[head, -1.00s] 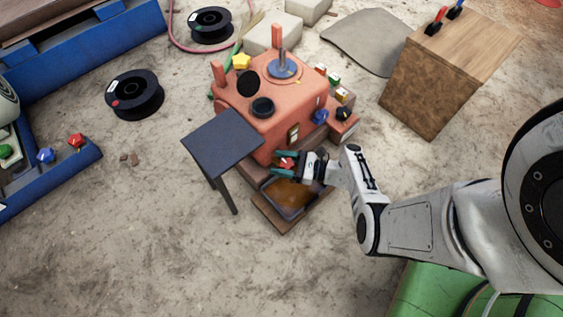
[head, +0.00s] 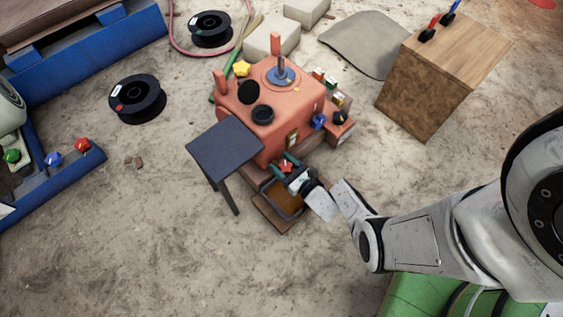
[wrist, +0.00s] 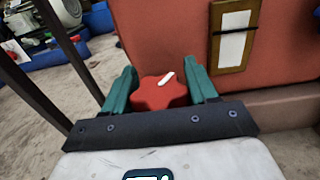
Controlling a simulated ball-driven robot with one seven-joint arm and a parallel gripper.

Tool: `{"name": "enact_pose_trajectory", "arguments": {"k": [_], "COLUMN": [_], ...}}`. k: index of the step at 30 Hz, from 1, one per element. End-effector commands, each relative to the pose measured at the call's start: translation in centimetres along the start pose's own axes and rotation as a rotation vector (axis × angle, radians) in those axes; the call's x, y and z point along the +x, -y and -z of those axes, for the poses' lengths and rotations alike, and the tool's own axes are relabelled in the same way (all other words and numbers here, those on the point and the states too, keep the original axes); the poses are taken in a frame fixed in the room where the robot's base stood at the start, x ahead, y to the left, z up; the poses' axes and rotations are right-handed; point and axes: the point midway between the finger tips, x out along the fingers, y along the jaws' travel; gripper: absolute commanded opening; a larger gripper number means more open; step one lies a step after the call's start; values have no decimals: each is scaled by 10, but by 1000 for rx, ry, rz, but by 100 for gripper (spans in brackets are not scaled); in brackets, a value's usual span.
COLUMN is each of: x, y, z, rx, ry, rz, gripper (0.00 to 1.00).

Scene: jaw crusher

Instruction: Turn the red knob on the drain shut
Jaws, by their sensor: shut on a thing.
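The red knob (wrist: 160,92) sits low on the front of the orange crusher (head: 268,110). In the wrist view it lies between the two green fingers of my gripper (wrist: 162,88), which are shut on its sides. A white mark on the knob's top slants up to the right in that view. In the head view the red knob (head: 287,166) also shows between the fingertips of my gripper (head: 287,169), above a tray of brown liquid (head: 283,196). The drain's own parts are mostly hidden behind my gripper.
A dark side table (head: 224,146) stands close left of the gripper. A wooden block (head: 425,95) stands at right. The floor in front is clear.

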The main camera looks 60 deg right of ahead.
Motion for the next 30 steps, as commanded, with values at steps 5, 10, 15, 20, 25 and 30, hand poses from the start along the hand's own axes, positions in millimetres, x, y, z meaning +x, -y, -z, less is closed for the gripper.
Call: {"name": "enact_pose_trajectory", "arguments": {"k": [5, 10, 15, 20, 25, 30], "x": [1, 1, 1, -2, -5, -5], "y": [0, 1, 4, 14, 19, 14], "z": [-1, -1, 0, 5, 8, 5], "rx": [3, 3, 0, -10, -10, 4], "ry": [2, 4, 4, -7, -18, -12], "rz": [119, 200, 269, 342, 418, 481], "gripper": [27, 27, 27, 27, 27, 27]}}
